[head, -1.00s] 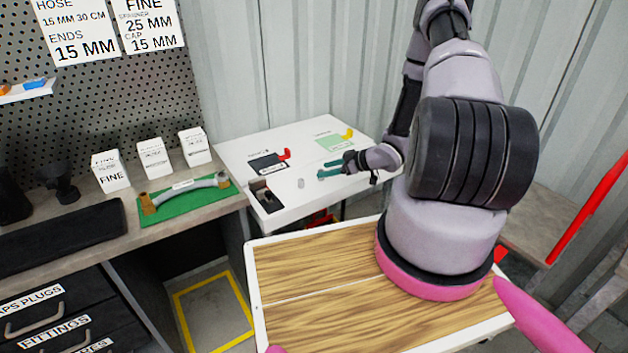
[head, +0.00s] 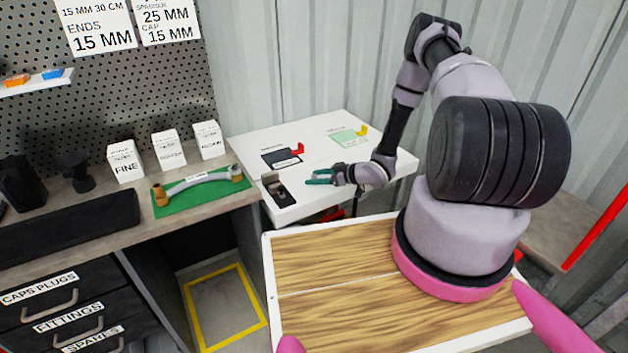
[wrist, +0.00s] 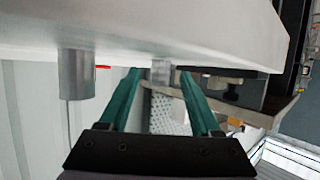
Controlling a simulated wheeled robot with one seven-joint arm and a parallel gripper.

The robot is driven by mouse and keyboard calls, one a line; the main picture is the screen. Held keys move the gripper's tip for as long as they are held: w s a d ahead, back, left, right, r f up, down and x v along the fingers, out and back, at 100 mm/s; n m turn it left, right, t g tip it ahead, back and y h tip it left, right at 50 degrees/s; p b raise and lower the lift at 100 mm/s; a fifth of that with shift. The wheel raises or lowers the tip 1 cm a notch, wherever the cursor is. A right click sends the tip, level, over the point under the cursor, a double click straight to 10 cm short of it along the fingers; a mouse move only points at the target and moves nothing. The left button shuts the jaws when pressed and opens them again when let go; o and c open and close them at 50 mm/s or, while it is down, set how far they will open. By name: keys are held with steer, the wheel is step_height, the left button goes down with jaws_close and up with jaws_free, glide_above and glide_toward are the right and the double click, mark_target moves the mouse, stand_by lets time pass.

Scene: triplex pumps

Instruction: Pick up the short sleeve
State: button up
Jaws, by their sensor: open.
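In the wrist view the white tabletop shows inverted along the top. A small, short grey cylinder (wrist: 162,71), apparently the short sleeve, stands on it between my fingertips. A longer, wider grey cylinder (wrist: 77,75) stands outside the fingers, to the left. My gripper (wrist: 160,76) is open, with one teal finger on each side of the short cylinder; I cannot tell whether either touches it. In the head view my gripper (head: 310,177) reaches left over the white table, close to a black holder (head: 278,190). I cannot make out the short sleeve clearly there.
The white table (head: 262,150) also carries a dark mat (head: 278,160) with a red piece and a green mat (head: 348,139) with a yellow piece. The workbench at left holds white boxes (head: 168,150) and a hose (head: 195,183) on a green mat. A wooden-topped tray (head: 330,255) is in front.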

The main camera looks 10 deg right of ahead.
steer(key=shift+w+a+f, duration=0.2)
steer(key=shift+w+a, duration=0.15)
steer(key=shift+a, duration=0.05)
jaws_close()
steer(key=shift+r, duration=0.1)
